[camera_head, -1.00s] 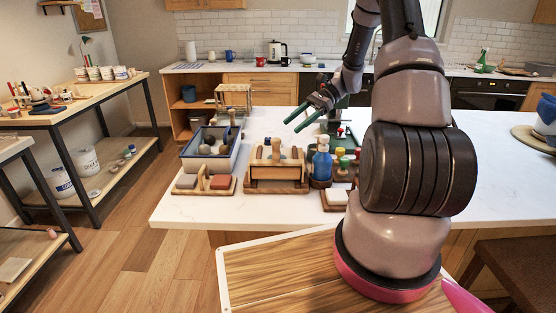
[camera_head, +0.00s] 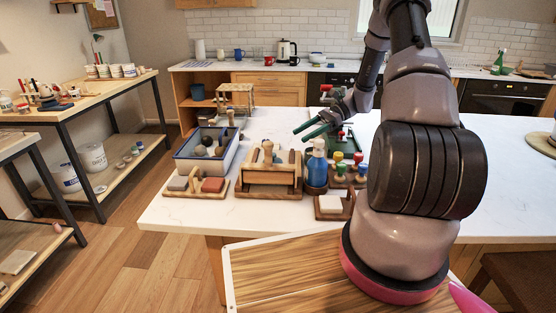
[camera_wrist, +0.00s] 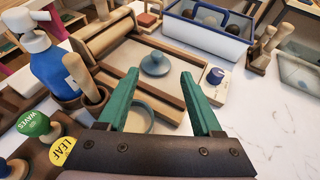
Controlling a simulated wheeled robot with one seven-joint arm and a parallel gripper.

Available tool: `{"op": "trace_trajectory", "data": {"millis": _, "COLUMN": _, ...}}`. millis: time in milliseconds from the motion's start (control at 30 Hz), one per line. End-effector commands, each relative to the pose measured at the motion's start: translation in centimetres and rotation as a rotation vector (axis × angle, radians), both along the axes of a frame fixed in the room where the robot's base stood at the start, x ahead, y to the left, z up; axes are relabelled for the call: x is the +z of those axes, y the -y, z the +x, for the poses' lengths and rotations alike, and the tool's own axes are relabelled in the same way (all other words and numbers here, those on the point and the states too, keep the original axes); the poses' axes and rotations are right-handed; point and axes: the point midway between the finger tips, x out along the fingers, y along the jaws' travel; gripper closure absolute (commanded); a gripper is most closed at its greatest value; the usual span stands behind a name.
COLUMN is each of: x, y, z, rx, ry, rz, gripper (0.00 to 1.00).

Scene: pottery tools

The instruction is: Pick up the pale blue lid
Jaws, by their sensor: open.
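The pale blue lid (camera_wrist: 154,65) is a small round disc with a knob on top. In the wrist view it lies on a pale board with wooden edges, beyond my fingertips and roughly in line with the gap between them. My gripper (camera_wrist: 160,74) has its two green fingers spread apart with nothing between the tips. In the head view my gripper (camera_head: 299,134) hangs above the worktop, behind the wooden roller stand (camera_head: 268,186). The lid is not clear in the head view.
A blue bottle (camera_wrist: 58,75) and colored stamps (camera_wrist: 33,124) stand left of the fingers. A round bowl (camera_wrist: 138,118) shows low between them. A blue-rimmed tub (camera_wrist: 211,38) stands beyond. Bare white worktop (camera_wrist: 260,110) lies to the right.

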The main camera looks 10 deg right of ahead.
Motion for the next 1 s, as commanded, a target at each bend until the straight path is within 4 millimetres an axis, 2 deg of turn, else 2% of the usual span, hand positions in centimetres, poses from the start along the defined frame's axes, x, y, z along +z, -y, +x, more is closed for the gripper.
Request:
{"op": "trace_trajectory", "data": {"millis": 233, "x": -1.5, "y": -3.6, "z": -0.5, "rx": 0.005, "ry": -0.002, "rz": 0.003, "gripper": 0.33}}
{"op": "trace_trajectory", "data": {"millis": 467, "x": -2.3, "y": -5.3, "z": -0.9, "rx": 0.004, "ry": -0.002, "rz": 0.002, "gripper": 0.33}}
{"op": "trace_trajectory", "data": {"millis": 733, "x": -4.2, "y": -8.5, "z": -1.8, "rx": 0.004, "ry": -0.002, "rz": 0.003, "gripper": 0.33}}
{"op": "trace_trajectory", "data": {"millis": 833, "x": -4.5, "y": -9.3, "z": -1.9, "rx": 0.003, "ry": 0.000, "rz": 0.002, "gripper": 0.33}}
{"op": "trace_trajectory", "data": {"millis": 1000, "x": -4.6, "y": -9.5, "z": -1.8, "rx": 0.001, "ry": 0.000, "rz": 0.002, "gripper": 0.33}}
